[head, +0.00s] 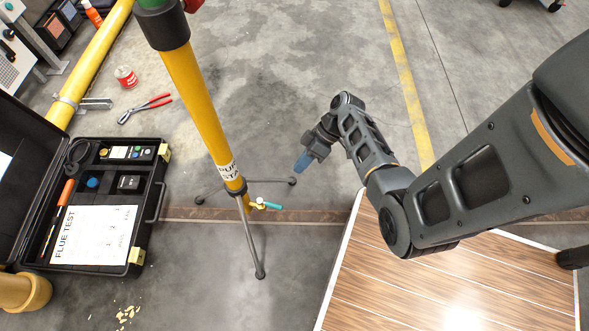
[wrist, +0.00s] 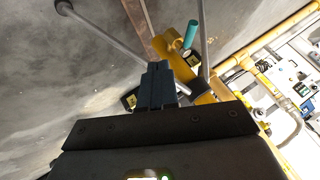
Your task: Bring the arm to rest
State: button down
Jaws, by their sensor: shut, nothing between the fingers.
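My arm reaches in from the right in the head view, bent at the elbow over the wood-topped surface. My gripper (head: 303,162) hangs over the concrete floor, right of the yellow standpipe (head: 197,100). Its blue-grey fingers are together and hold nothing; they also show in the wrist view (wrist: 158,82). The gripper is apart from the stand's tripod legs in the head view. The small valve with a teal handle (head: 268,205) sits low on the stand, below and left of the gripper. The teal handle (wrist: 190,35) also shows beyond the fingers in the wrist view.
An open black flue test case (head: 105,200) lies at the left. Red pliers (head: 146,108) and a red-and-white can (head: 126,76) lie on the floor. A yellow pipe (head: 95,60) runs behind. The wood-topped surface (head: 400,290) is below my arm. Floor at upper centre is clear.

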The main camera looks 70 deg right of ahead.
jog(key=shift+s+d+r, duration=0.2)
jog(key=shift+d+r, duration=0.05)
jog(key=shift+r, duration=0.05)
jog(key=s+a+f+m+h, duration=0.25)
jog(key=s+a+h, duration=0.2)
jog(key=a, duration=0.45)
jog(key=s+a+r+h, duration=0.3)
jog(key=s+a+r, duration=0.1)
jog(key=s+a+r+t, duration=0.2)
jog(key=a+r+t, duration=0.1)
jog(key=r, duration=0.8)
jog(key=s+a+r+t+y, duration=0.15)
jog(key=r+t, duration=0.25)
jog(key=r, duration=0.7)
jog(key=s+a+r+t, duration=0.2)
jog(key=a+r+t, duration=0.1)
jog(key=r, duration=0.9)
notch_tip(320, 180, up, 25)
jog(key=p, duration=2.5)
jog(key=shift+w+f, duration=0.15)
jog(key=shift+f, duration=0.05)
jog(key=shift+a, duration=0.1)
